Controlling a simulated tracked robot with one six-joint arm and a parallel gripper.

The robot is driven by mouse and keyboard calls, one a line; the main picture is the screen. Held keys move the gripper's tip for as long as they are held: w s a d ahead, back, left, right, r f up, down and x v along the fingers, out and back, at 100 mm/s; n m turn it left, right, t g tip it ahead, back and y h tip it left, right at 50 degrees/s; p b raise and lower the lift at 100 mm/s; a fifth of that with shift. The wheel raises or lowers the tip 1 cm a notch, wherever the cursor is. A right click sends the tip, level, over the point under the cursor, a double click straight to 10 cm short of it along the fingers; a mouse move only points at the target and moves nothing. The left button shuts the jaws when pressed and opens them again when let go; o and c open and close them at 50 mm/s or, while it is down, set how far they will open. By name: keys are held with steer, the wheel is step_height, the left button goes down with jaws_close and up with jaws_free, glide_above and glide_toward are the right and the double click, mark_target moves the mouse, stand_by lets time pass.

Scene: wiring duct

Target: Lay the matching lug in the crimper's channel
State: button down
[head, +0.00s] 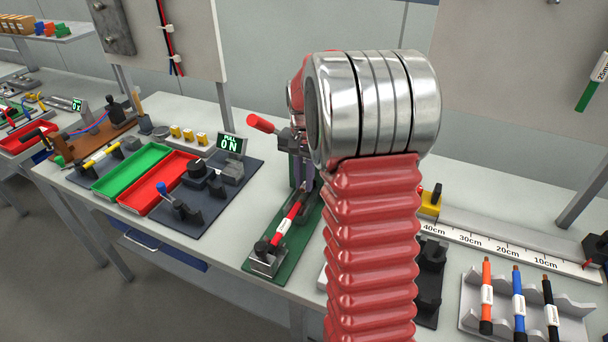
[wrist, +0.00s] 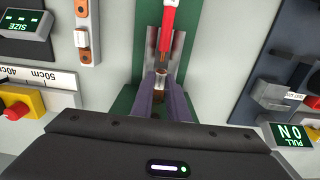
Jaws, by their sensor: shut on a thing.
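My gripper (wrist: 160,83) is shut on a small copper lug (wrist: 160,77), which shows between its purple fingertips in the wrist view. The crimper stands on a green base (head: 256,240); the base also shows in the wrist view (wrist: 124,104). Grey metal walls (wrist: 179,52) flank the space just beyond the fingertips. A red cable (head: 293,218) with a white label lies along the base, and its bare copper end (wrist: 164,40) points toward the lug, apart from it. In the head view my arm hides part of the crimper and the lug. I cannot tell whether the lug touches the channel.
A holder with copper lugs (wrist: 82,39) and a SIZE display (wrist: 27,24) are left in the wrist view. A pull tester with a display (head: 231,143) and red (head: 158,183) and green (head: 130,170) trays stand left in the head view. A ruler (head: 500,246) and cable rack (head: 575,303) are right.

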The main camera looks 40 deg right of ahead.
steer(key=shift+f, duration=0.95)
steer(key=c, duration=1.6)
jaws_free()
steer(key=shift+c, duration=0.2)
step_height(320, 180, up, 14)
steer(key=shift+s+f, duration=0.1)
steer(key=shift+f, duration=0.05)
